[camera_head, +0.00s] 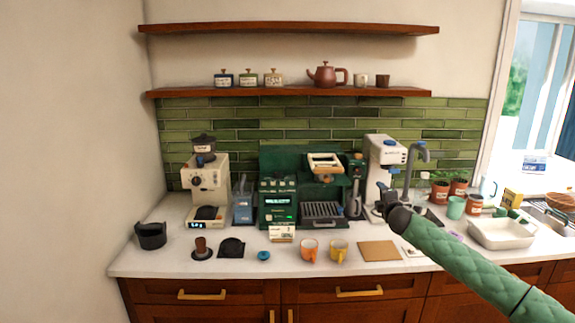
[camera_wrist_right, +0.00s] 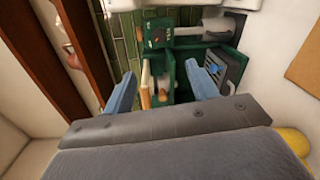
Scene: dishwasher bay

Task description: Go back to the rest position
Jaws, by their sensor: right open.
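My right arm comes in from the lower right in the head view. My right gripper (camera_head: 384,203) is above the back of the counter, in front of the white machine (camera_head: 385,158) and right of the green espresso machine (camera_head: 276,212). In the right wrist view the gripper (camera_wrist_right: 160,88) shows two blue fingers wide apart with nothing between them. The green machine (camera_wrist_right: 155,40) lies beyond the fingers there, turned sideways. My left gripper is in neither view.
On the white counter (camera_head: 205,268) stand an orange cup (camera_head: 309,251), a yellow cup (camera_head: 339,250), a tan board (camera_head: 379,251) and a cream grinder (camera_head: 205,183). Two wooden shelves (camera_head: 290,91) hang above.

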